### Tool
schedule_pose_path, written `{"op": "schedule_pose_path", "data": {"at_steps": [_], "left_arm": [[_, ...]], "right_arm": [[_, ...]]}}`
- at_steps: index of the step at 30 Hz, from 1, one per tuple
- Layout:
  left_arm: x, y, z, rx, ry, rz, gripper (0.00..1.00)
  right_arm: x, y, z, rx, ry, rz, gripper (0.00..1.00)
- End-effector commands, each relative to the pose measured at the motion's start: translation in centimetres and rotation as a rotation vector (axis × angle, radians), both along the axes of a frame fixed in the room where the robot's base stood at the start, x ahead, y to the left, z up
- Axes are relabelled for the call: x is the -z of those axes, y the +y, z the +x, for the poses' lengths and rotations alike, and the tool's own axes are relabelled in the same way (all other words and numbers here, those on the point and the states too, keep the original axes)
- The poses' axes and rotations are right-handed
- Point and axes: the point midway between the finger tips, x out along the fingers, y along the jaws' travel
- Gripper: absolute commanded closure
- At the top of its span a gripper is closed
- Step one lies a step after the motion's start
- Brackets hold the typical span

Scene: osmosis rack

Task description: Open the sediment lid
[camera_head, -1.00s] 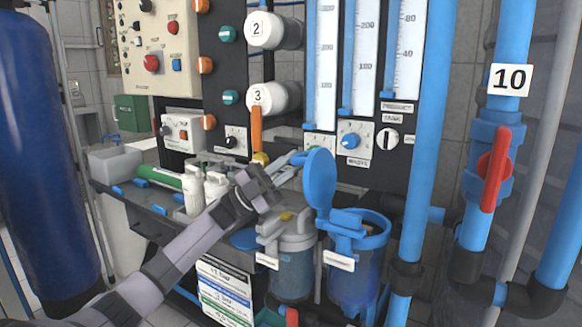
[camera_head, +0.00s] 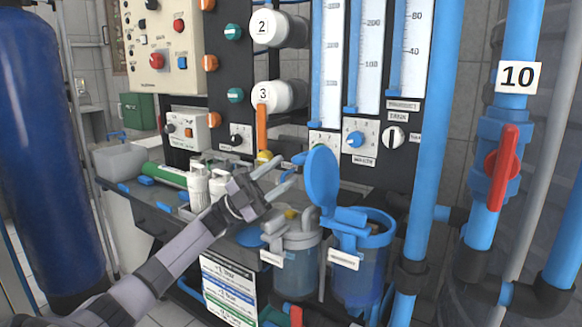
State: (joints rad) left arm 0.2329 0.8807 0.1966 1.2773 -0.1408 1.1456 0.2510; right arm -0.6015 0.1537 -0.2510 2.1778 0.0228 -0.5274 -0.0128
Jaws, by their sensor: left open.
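A round blue lid (camera_head: 322,178) stands raised, almost upright, above the open mouth of a blue filter housing (camera_head: 361,268). The small labels on the housings are too small to read, so I cannot tell which one is sediment. My left gripper (camera_head: 297,172) is open and empty, above the grey housing. Its fingertips point right, just left of the raised lid, and I see no grip on it. My right gripper is not in view.
A control panel (camera_head: 226,60) with knobs and flow gauges (camera_head: 367,60) rises behind. Bottles (camera_head: 200,188) stand on the counter to the left. Blue pipes (camera_head: 430,150) and a red-handled valve (camera_head: 502,168) stand to the right.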

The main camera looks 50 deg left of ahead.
Motion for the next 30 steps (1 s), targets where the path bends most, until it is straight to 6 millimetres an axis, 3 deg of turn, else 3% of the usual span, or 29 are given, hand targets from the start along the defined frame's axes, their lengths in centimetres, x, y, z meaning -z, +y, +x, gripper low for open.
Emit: {"op": "schedule_pose_path", "data": {"at_steps": [8,30], "left_arm": [[1.7,1.5,-1.5,0.000,0.000,0.001,0.57],[1.7,1.5,-1.5,0.001,-0.001,0.000,0.57]], "right_arm": [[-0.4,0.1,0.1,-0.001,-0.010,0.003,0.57],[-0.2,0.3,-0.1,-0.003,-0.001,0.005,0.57]]}}
